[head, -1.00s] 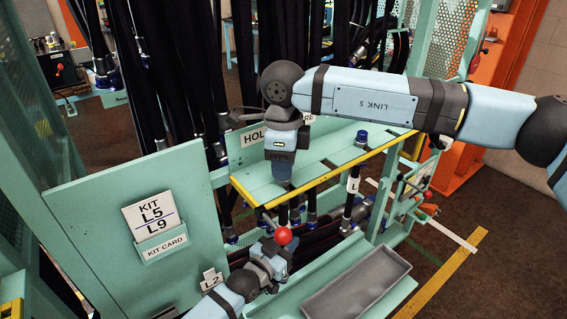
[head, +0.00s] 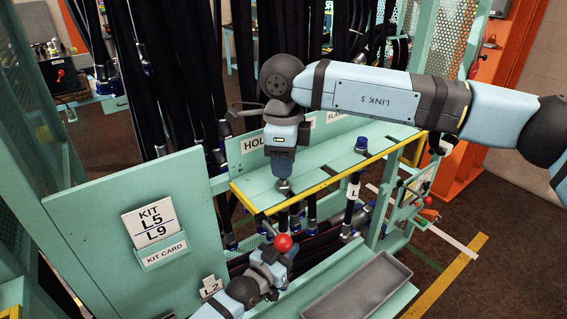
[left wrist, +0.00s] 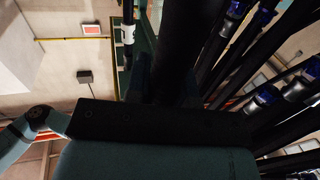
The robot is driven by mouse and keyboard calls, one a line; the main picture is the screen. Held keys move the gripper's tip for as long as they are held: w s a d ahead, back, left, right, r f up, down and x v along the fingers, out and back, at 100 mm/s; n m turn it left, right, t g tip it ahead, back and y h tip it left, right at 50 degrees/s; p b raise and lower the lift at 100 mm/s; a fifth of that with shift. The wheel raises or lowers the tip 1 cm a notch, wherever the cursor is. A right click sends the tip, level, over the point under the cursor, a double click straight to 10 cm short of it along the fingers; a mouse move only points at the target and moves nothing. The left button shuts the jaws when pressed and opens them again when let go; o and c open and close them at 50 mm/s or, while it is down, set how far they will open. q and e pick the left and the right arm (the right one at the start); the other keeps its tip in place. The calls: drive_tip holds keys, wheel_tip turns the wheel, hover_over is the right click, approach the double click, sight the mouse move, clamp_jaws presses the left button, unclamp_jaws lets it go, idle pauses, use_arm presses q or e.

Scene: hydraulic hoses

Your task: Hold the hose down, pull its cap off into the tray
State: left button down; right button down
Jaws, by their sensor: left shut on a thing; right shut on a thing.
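My right gripper (head: 283,168) points down over the green shelf (head: 335,165) with the yellow front edge. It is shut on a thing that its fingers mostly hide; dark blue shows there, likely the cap. A grey metal hose end (head: 284,186) shows just below the fingertips at the shelf; whether they touch I cannot tell. My left gripper (head: 284,258) is low, below the shelf, beside a red ball knob (head: 283,243). In the left wrist view it is shut on a thick black hose (left wrist: 188,45). The grey tray (head: 375,283) lies at the bottom right and looks empty.
Another hose end with a blue cap (head: 361,143) stands on the shelf's right part. Black hoses (head: 180,75) hang behind. A panel with a kit card (head: 150,225) stands at the left. Open space lies between shelf and tray.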

drive_tip(key=shift+r, duration=2.05)
use_arm(q)
drive_tip(key=c, duration=0.9)
unclamp_jaws()
drive_tip(key=shift+s+a, duration=0.1)
use_arm(e)
drive_tip(key=shift+f, duration=0.1)
